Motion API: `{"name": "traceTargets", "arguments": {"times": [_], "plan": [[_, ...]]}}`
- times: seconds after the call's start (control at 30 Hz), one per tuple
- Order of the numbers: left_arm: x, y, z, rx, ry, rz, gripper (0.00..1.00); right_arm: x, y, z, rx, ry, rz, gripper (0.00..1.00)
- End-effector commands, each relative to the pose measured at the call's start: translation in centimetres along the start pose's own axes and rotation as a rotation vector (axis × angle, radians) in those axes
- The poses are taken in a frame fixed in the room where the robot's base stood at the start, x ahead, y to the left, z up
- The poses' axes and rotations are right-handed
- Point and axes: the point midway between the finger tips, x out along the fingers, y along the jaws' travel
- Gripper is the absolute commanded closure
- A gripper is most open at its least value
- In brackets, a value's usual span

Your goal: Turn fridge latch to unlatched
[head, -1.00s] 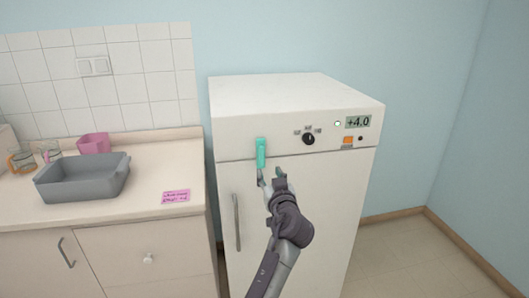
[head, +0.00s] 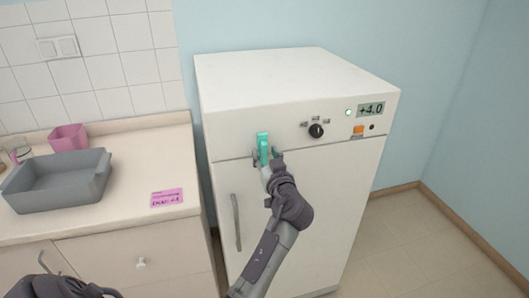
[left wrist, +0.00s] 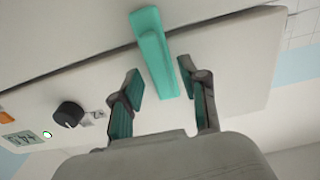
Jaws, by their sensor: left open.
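The teal fridge latch (head: 263,142) stands upright on the front of the white fridge (head: 300,185), across the seam at the top of the door. It also shows in the left wrist view (left wrist: 153,50). My left gripper (head: 267,157) is at the latch's lower part, with one finger on each side. The gripper partly hides the latch's lower end in the head view. My right gripper is not identifiable.
A black knob (head: 316,131), an orange switch (head: 358,130) and a +4.0 display (head: 371,110) are on the fridge panel. The vertical door handle (head: 237,222) is below left. A counter (head: 125,205) with a grey tub (head: 60,182) stands at left. Floor at right is clear.

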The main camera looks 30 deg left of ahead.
Motion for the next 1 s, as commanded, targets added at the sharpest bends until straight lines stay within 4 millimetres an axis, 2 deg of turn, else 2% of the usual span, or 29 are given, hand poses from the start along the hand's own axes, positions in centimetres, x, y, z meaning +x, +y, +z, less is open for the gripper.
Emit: {"name": "traceTargets", "arguments": {"times": [0.1, 0.13, 0.3, 0.4, 0.73, 1.0], "plan": [[0.0, 0.0, 0.02, 0.0, 0.0, 0.0, 0.56, -0.01, 0.21, 0.52, -0.001, -0.008, 0.002, 0.6], [0.0, 0.0, 0.02, 0.0, 0.0, 0.0, 0.6, -0.01, 0.26, 0.61, -0.001, -0.009, 0.003, 0.6], [0.02, -0.01, 0.01, 0.0, 0.0, 0.0, 0.88, -0.02, 0.45, 0.73, -0.002, -0.011, 0.005, 0.6], [0.03, 0.0, 0.0, 0.0, 0.0, 0.0, 1.0, -0.02, 0.44, 0.7, -0.002, -0.01, 0.005, 0.6], [0.04, 0.01, 0.0, 0.025, 0.0, 0.0, 1.0, 0.09, 0.38, 0.43, -0.004, -0.007, 0.004, 0.6], [0.05, 0.11, 0.01, 0.166, 0.001, -0.001, 1.0, 0.44, -0.09, 0.21, -0.002, -0.003, -0.001, 0.6]]}}
